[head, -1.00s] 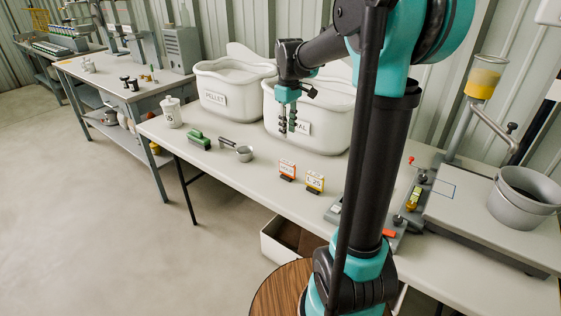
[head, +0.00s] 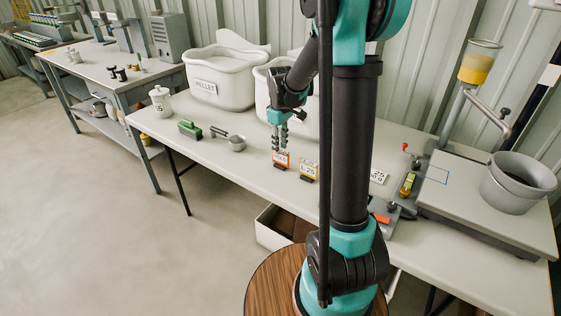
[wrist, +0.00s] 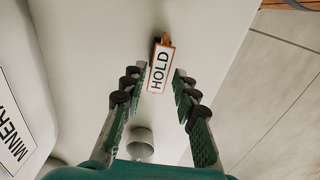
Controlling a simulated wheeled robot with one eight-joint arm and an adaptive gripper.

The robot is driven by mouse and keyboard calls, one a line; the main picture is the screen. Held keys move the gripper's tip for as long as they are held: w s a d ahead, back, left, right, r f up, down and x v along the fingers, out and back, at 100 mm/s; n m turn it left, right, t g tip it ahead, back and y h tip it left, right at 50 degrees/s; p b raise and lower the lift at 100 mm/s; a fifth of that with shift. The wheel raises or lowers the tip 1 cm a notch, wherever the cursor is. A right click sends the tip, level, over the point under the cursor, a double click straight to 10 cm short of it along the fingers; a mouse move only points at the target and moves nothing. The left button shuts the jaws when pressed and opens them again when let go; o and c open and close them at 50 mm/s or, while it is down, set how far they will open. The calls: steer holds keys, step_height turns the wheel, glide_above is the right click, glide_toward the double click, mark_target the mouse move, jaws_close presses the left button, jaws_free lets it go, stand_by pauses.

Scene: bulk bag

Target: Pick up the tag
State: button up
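The orange-edged tag reading HOLD (head: 281,163) stands upright in a small dark base on the table. In the wrist view my gripper (wrist: 160,86) is open, with the HOLD tag (wrist: 161,70) in the gap between the two fingertips. I cannot tell whether either finger touches it.
White bins, one labelled PELLET (head: 222,80), stand behind. A scale (head: 465,200) with a grey bucket (head: 517,184) is at right. The table's front edge is close.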

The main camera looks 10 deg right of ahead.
mark_target(281, 151)
steer(key=shift+d+f, duration=0.1)
steer(key=shift+f, duration=2.4)
jaws_close()
